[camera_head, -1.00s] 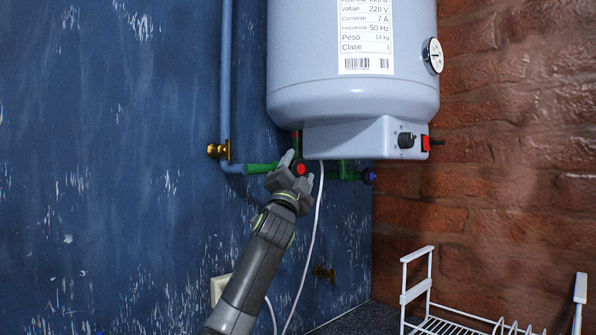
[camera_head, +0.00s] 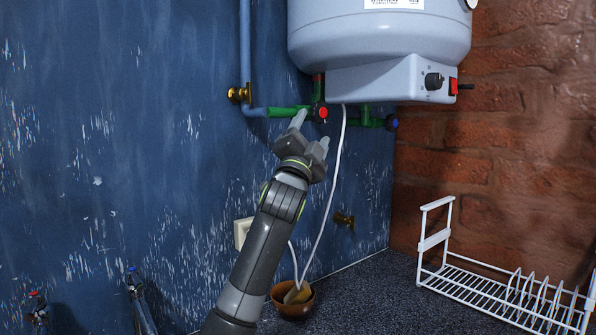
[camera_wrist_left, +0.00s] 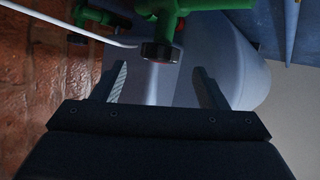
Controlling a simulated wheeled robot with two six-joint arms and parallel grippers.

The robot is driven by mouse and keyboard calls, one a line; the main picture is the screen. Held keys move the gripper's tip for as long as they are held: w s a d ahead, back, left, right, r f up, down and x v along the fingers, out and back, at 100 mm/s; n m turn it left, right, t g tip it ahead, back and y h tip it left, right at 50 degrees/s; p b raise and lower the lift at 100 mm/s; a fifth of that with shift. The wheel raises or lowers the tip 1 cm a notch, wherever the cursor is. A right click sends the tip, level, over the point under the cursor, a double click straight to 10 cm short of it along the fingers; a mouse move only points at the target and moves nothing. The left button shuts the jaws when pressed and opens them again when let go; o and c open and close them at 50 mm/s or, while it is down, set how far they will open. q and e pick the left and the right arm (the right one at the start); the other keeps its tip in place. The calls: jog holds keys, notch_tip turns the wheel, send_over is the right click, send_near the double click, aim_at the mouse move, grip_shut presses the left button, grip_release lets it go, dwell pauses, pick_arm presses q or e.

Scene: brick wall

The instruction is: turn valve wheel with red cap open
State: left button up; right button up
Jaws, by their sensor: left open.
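The valve wheel with the red cap (camera_head: 322,113) sits on the green pipe fitting under the water heater, near the blue wall. In the left wrist view the dark wheel (camera_wrist_left: 160,52) shows beyond my fingers, midway between them; its red face is mostly turned away. My left gripper (camera_head: 312,130) is open and empty, just below the wheel and apart from it. In the left wrist view the gripper (camera_wrist_left: 160,85) has its two fingers spread wide. My right gripper is not in view.
The water heater (camera_head: 380,40) hangs above. A blue-capped valve (camera_head: 391,123) is to the right, and a brass valve (camera_head: 240,94) to the left. A white cable (camera_head: 335,185) hangs close beside my gripper. A bowl (camera_head: 293,300) and white dish rack (camera_head: 500,298) stand on the counter.

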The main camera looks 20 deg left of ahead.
pick_arm(q)
jog(key=b+v, duration=0.2)
jog(key=v, duration=0.8)
jog(key=shift+s, duration=0.1)
